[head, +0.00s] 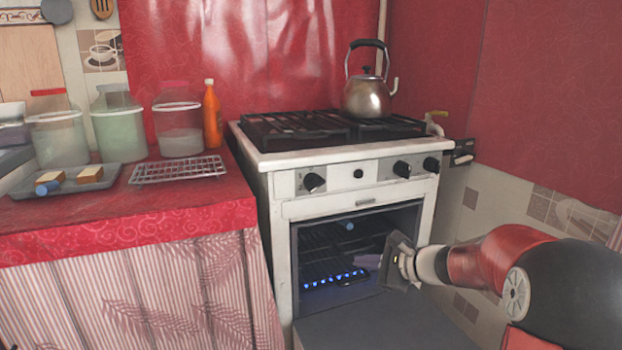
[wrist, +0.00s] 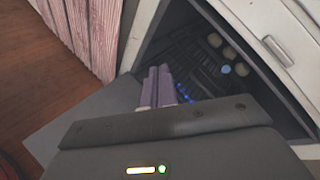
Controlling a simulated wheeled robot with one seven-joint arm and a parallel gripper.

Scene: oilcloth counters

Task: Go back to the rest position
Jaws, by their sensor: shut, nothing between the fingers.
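My gripper (head: 358,260) is in front of the open oven of the white stove (head: 285,200), with its purple fingers pointing into the opening. In the wrist view the two fingers (wrist: 158,72) lie side by side, shut and empty. The oven door (head: 370,325) is folded down below my gripper. Inside the oven there is a dark rack, with a row of blue flames (head: 335,278) lower down. The wrist view shows several pale round things (wrist: 214,40) and a small blue thing (wrist: 226,69) in the oven; what they are is unclear.
A kettle (head: 367,97) stands on the stove top. On the red counter at left are a tray (head: 105,180) with bread pieces, a wire rack (head: 180,168), several jars and an orange bottle (head: 211,115). The tiled wall is close at right.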

